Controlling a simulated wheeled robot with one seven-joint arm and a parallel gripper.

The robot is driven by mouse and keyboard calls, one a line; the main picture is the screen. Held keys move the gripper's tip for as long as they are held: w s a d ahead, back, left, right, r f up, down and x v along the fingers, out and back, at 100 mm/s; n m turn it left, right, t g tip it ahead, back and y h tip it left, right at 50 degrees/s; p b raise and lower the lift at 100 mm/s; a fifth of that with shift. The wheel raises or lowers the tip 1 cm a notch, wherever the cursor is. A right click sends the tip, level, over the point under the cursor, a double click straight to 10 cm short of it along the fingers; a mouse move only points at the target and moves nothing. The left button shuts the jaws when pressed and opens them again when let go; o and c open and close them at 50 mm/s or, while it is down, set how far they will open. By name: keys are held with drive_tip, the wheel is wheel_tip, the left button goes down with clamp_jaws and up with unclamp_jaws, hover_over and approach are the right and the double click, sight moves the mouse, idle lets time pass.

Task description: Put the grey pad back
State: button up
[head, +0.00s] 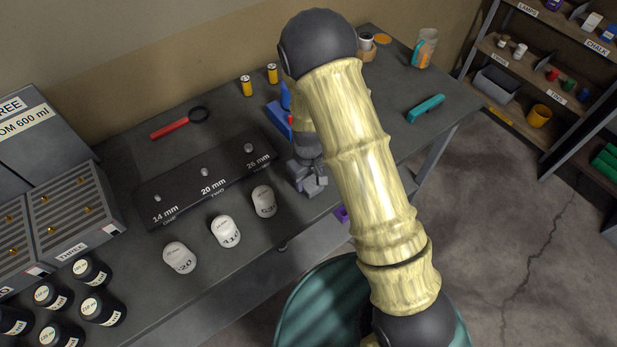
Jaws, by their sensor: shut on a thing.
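My gripper (312,184) is over the front part of the dark bench, just right of the black board (208,174). Its jaws are shut on a small grey blocky piece, which looks like the grey pad. The piece and the fingers are nearly the same grey, so its outline is hard to make out. I cannot tell whether it touches the bench top. The black board carries labels 14 mm, 20 mm and 26 mm, each with a small pale stud. No other grey pad shows clearly, and my arm hides part of the bench.
A blue bin (279,118) is partly hidden by my arm. A teal object (427,108) lies on the right, with clear bench around it.

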sight(309, 179)
drive_tip(key=shift+f, duration=0.15)
drive_tip(key=o, duration=0.9)
drive_tip(key=shift+o, duration=0.2)
wheel_tip(309, 179, up, 12)
drive_tip(key=b, duration=0.2)
drive_tip(key=shift+r, duration=0.2)
